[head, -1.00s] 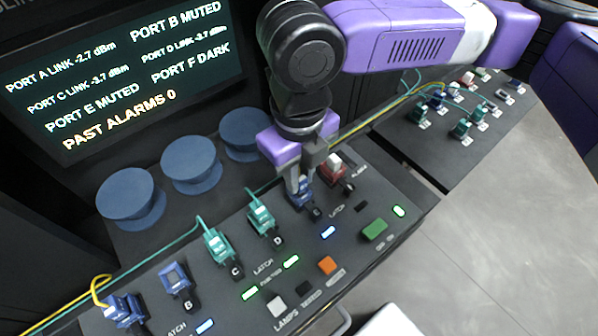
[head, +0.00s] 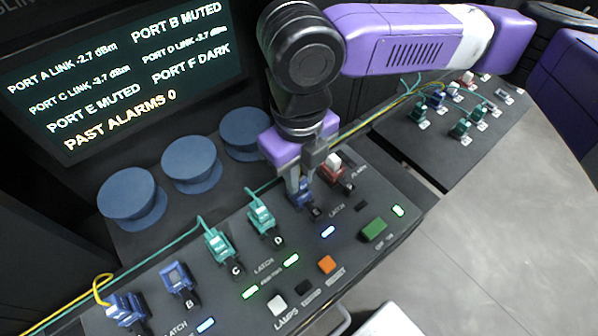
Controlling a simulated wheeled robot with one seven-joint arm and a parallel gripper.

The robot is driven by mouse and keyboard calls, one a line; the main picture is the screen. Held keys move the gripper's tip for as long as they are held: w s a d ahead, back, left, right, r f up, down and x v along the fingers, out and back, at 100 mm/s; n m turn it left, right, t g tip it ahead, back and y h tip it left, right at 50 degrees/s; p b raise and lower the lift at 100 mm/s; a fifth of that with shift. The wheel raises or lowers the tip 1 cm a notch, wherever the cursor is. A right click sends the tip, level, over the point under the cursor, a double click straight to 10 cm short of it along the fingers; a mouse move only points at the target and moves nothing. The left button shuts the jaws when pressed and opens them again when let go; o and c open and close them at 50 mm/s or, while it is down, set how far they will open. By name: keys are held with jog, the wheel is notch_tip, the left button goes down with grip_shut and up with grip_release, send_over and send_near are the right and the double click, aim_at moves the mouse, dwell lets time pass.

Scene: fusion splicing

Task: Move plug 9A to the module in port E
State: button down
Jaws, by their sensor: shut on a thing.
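My gripper (head: 297,183) points down over the panel, its fingers shut on the blue module (head: 302,198) in the row position after D, which I take as port E. The fingers hide part of it, and I cannot tell whether it is fully seated. Plug 9A cannot be picked out, as plug labels are too small to read. Small blue and green plugs sit on the right-hand board, among them a green plug (head: 461,129). The screen (head: 120,70) reads PORT E MUTED, PORT B MUTED, PORT F DARK and PAST ALARMS 0.
Green modules C (head: 216,244) and D (head: 261,217) have cables. Blue module B (head: 179,281) shows no cable. A red module (head: 334,172) stands close right of my gripper. Lit latch lamps, an orange button (head: 327,264) and a green button (head: 373,229) lie in front. Three blue spools (head: 192,163) stand behind.

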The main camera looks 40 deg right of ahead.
jog(key=shift+f+b, duration=0.3)
jog(key=shift+f, duration=0.25)
dwell(0.7)
jog(key=c, duration=1.3)
grip_release()
jog(key=shift+r, duration=3.95)
jog(key=shift+s, duration=0.15)
